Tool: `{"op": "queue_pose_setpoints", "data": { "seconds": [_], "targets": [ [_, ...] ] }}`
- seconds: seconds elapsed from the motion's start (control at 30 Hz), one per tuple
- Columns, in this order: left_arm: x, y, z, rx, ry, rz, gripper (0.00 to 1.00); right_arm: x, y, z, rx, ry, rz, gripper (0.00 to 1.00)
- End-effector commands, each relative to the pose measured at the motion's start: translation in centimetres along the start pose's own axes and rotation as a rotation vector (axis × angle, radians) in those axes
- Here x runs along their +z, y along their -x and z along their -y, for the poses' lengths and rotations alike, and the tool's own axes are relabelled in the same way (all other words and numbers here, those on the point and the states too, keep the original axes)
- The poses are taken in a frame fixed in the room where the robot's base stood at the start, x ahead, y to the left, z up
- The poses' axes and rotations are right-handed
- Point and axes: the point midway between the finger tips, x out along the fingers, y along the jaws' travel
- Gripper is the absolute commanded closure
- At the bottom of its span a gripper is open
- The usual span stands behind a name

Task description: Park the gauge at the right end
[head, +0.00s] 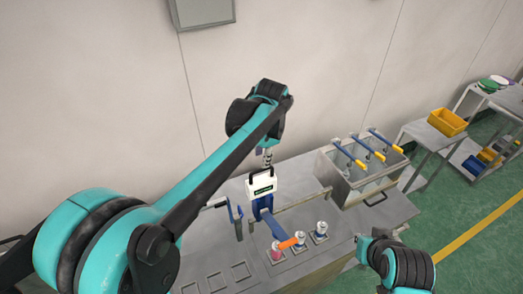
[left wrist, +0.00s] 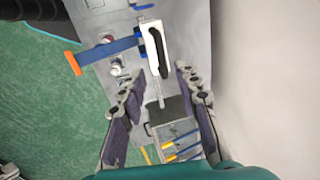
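The gauge (head: 263,184) is a white handled block with a dark display on a blue body, on the metal bench. A blue lever with an orange tip (head: 288,243) reaches forward from it over the cans. In the left wrist view the gauge's white handle (left wrist: 154,47) lies beyond my fingers. My left gripper (head: 267,157) is just above the handle; its fingers (left wrist: 160,80) are spread with nothing between them. Contact with the handle cannot be told. My right gripper (head: 363,246) is at the lower right, away from the gauge, its fingers unclear.
A thin rail (head: 305,200) runs right from the gauge to a metal tank (head: 352,185) with several blue, yellow-tipped levers. Small cans (head: 320,232) stand in front of the rail. A yellow bin (head: 447,122) sits on a far table.

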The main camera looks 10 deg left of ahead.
Motion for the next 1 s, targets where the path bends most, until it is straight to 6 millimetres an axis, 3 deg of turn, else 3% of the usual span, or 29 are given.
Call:
{"op": "queue_pose_setpoints", "data": {
  "seconds": [0.17,0.6,0.97,1.0],
  "targets": [
    [-0.6,-0.4,0.4,0.006,-0.025,0.012,0.68,-0.4,0.6,0.0,0.000,0.000,0.000,1.00],
    [-0.5,-6.8,0.3,0.005,-0.022,0.010,0.68,-0.6,0.9,0.0,0.000,0.000,0.000,1.00],
    [-0.4,-7.5,0.3,0.005,-0.022,0.010,0.68,-0.6,0.9,0.0,0.000,0.000,0.000,1.00],
    [-0.4,-7.5,0.3,0.005,-0.022,0.010,0.76,-0.6,0.9,0.0,0.000,0.000,0.000,1.00]
  ]
}}
